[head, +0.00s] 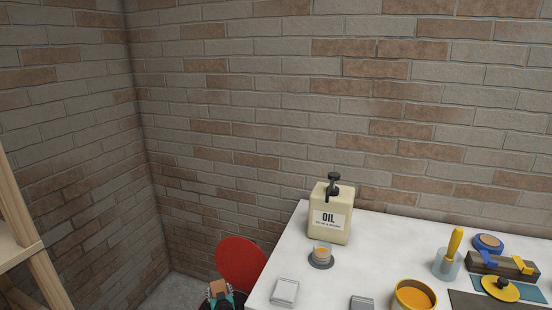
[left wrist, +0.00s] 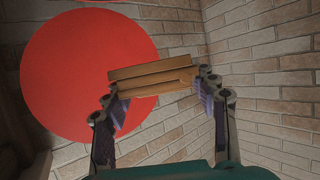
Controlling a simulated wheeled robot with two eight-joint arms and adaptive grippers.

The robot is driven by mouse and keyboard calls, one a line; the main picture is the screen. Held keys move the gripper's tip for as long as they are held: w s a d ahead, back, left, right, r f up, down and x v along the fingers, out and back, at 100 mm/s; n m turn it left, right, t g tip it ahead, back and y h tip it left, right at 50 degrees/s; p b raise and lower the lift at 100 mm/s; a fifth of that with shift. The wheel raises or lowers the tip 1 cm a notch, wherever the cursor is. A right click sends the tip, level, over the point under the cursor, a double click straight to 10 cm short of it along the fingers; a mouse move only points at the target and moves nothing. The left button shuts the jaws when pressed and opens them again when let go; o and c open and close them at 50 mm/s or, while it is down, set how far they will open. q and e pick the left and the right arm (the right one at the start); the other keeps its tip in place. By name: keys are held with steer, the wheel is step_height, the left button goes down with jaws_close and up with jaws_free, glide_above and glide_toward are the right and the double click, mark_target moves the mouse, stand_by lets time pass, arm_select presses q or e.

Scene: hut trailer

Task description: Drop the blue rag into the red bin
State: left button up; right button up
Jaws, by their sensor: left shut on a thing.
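A round red lid-like disc (head: 241,262) stands tilted up at the left end of the white table; it also shows large in the left wrist view (left wrist: 85,75). The bin body below it cannot be made out. My left gripper (head: 219,289) is low in front of the disc, in the left wrist view its fingers (left wrist: 155,88) are shut on a brown block-like thing (left wrist: 150,70) with layered edges. I see no clear blue rag. A flat teal piece (head: 533,292) lies at the table's right. My right gripper is not in view.
The white table (head: 285,245) bears an oil jug (head: 330,220), a small cup (head: 321,254), an orange-filled pot (head: 413,295), a yellow-handled tool (head: 454,243) and a blue roll (head: 488,242). A wooden shelf frame (head: 25,245) stands at left. Brick walls close the corner.

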arm_select(q)
step_height(320, 180, down, 6)
steer(key=b, duration=0.2)
stand_by(0.3)
steer(key=shift+f, duration=0.1)
steer(key=o, duration=1.1)
steer(key=shift+o, duration=0.2)
steer(key=v, duration=0.7)
steer(key=shift+s, duration=0.2)
